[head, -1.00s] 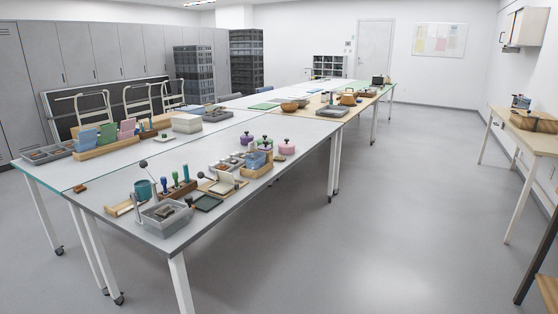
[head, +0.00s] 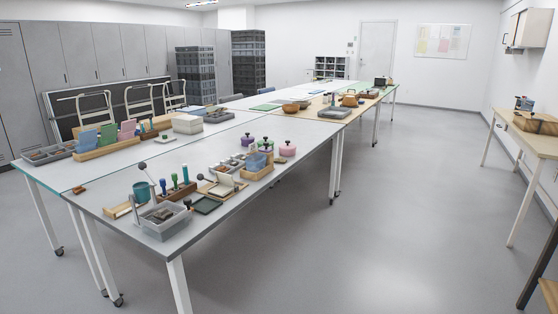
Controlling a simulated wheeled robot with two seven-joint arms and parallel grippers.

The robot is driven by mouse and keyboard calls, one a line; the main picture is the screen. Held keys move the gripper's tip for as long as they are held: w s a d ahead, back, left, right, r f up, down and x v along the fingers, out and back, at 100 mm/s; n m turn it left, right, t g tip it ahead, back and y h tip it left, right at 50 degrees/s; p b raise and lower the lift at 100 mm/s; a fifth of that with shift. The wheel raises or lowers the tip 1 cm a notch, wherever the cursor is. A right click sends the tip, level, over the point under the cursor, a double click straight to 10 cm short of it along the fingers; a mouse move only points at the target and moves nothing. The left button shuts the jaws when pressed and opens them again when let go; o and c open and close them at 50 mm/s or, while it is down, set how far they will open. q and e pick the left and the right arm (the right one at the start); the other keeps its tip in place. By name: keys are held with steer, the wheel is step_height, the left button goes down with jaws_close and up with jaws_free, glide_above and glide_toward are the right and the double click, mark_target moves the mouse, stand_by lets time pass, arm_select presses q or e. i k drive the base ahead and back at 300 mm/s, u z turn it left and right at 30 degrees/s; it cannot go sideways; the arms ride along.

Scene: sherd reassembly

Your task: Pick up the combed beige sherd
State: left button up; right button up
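I cannot make out a combed beige sherd for certain in the head view. A clear grey bin (head: 165,222) at the near end of the long table holds dark and brownish pieces (head: 162,213) too small to identify. A grey compartment tray (head: 48,155) at the far left also holds small brownish pieces. Neither of my grippers is in view.
The long grey table (head: 290,181) runs from front left to the back, crowded with tools and lidded pots (head: 287,149). A wooden side table (head: 525,143) with a basket stands at the right. The grey floor (head: 400,220) between them is clear.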

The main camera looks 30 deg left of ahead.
mark_target(280, 159)
steer(key=u, duration=0.35)
steer(key=i, duration=2.15)
steer(key=u, duration=0.35)
steer(key=i, duration=1.25)
steer(key=u, duration=0.05)
